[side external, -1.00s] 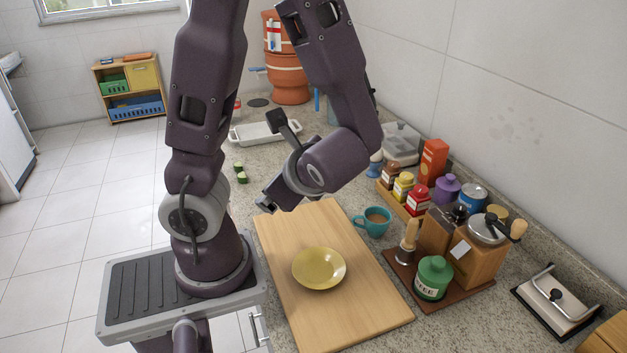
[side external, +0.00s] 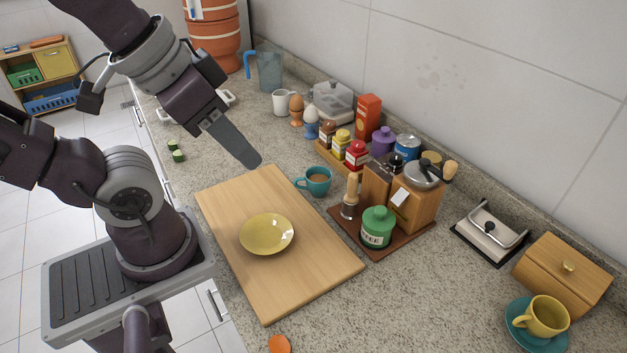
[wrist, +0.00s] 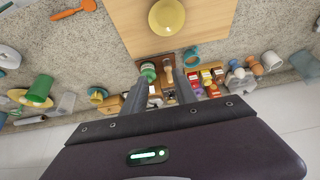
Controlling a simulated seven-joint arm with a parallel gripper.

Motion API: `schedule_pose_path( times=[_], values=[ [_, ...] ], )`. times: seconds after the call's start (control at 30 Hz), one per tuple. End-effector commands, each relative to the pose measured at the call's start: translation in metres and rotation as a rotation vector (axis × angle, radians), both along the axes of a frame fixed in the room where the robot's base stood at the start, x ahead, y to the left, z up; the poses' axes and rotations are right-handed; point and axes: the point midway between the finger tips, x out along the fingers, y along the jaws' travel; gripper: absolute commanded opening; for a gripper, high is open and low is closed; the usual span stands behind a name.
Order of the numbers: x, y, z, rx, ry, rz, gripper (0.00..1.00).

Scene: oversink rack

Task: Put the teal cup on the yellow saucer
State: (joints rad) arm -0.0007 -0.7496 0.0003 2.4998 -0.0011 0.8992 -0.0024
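The teal cup (side external: 314,182), with brown liquid inside, stands upright on the speckled counter, just right of the wooden board. It also shows in the wrist view (wrist: 191,57). The yellow saucer (side external: 267,234) lies empty on the board and shows at the top of the wrist view (wrist: 167,17). My gripper (side external: 250,158) is above the counter, up and left of the cup in the side view, its fingers pointing toward the lower right. In the wrist view my gripper (wrist: 160,84) has its two fingers apart with nothing held between them.
The wooden board (side external: 310,283) is otherwise clear. A green canister (side external: 378,227) and wooden blocks stand right of the cup, with spice jars (side external: 356,154) behind. A yellow cup (side external: 546,315) sits on a teal saucer (side external: 518,337) at the lower right.

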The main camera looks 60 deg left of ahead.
Motion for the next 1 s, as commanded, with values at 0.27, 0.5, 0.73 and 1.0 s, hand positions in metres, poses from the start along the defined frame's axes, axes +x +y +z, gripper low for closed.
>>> schedule_pose_path(
  times=[0.27,0.5,0.73,1.0],
  values=[
    [0.081,0.037,-0.030,-0.350,0.182,0.941,0.35],
    [0.147,0.105,-0.121,-0.593,0.228,2.132,0.35],
    [0.155,0.126,-0.163,-0.623,0.190,2.495,0.35],
    [0.153,0.128,-0.208,-0.622,0.196,2.494,0.35]
  ],
)
